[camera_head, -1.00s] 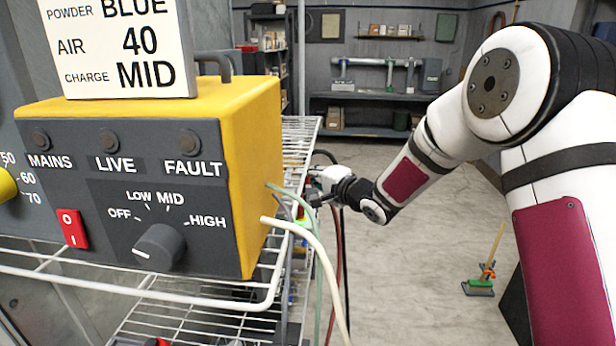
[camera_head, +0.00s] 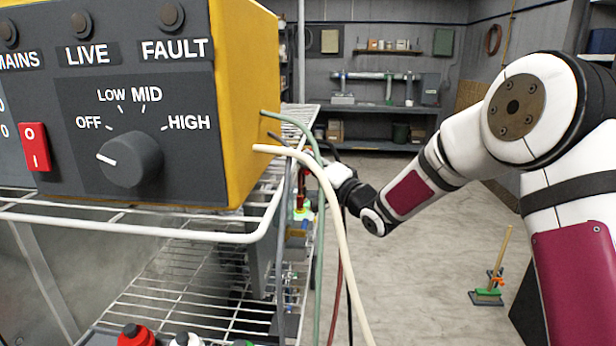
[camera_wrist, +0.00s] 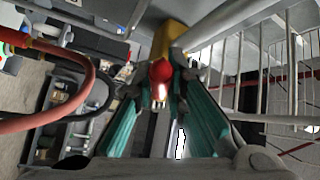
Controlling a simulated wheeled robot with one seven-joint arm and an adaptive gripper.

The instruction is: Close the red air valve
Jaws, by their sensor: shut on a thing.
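The red air valve shows in the wrist view as a red, rounded handle (camera_wrist: 160,71) between my fingertips, below a yellow block. My gripper (camera_wrist: 162,88) has its teal-lined fingers closed in on both sides of this red part. In the head view, a small red part (camera_head: 299,203) shows beside the rack, behind the hoses. My fingertips are mostly hidden there by the hoses and the rack edge. I cannot tell the handle's angle.
The yellow control box (camera_head: 245,110) stands on the wire rack (camera_head: 150,232) at the left. A cream hose (camera_head: 335,215) and a green hose (camera_head: 320,230) hang close to my gripper. A red hose (camera_wrist: 75,110) curves near my wrist.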

